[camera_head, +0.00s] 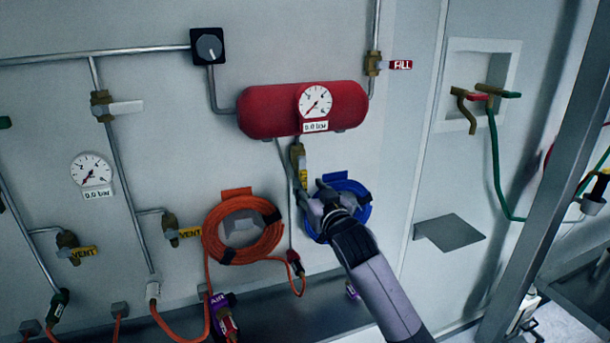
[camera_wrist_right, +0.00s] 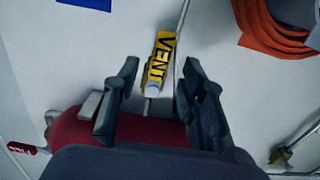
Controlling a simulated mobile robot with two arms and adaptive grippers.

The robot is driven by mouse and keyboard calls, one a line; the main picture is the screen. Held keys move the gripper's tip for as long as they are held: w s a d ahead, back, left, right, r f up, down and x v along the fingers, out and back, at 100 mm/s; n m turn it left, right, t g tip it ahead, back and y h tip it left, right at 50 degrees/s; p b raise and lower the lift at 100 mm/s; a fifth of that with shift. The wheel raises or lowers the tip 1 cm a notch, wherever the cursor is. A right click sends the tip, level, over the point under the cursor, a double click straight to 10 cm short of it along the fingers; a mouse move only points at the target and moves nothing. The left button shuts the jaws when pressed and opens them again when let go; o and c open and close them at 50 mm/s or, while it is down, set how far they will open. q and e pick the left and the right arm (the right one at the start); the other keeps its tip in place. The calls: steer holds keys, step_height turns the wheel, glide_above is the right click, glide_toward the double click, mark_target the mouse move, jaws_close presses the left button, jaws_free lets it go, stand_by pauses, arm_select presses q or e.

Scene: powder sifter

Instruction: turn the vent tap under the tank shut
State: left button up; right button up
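The red tank (camera_head: 270,111) is on the wall with a round gauge reading 0.0 bar on its front. The brass vent tap (camera_head: 297,155) hangs on the pipe just under it, with a yellow tag beside it. My right gripper (camera_head: 316,195) is in front of and just below the tap and hides part of it. In the right wrist view, where the tank (camera_wrist_right: 75,128) is at the bottom, the open fingers of my gripper (camera_wrist_right: 155,82) stand either side of the yellow VENT tag (camera_wrist_right: 164,58). A pale end shows between them; contact is not visible. My left gripper is out of view.
A blue coiled hose (camera_head: 345,186) hangs right behind my right gripper. An orange coiled hose (camera_head: 240,228) hangs to its left. A red-ended plug (camera_head: 295,263) hangs below the tap's line. Other vent taps (camera_head: 170,228) are further left.

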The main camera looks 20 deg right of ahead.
mark_target(304, 181)
steer(key=shift+w+p, duration=0.45)
steer(key=shift+w, duration=1.4)
jaws_close()
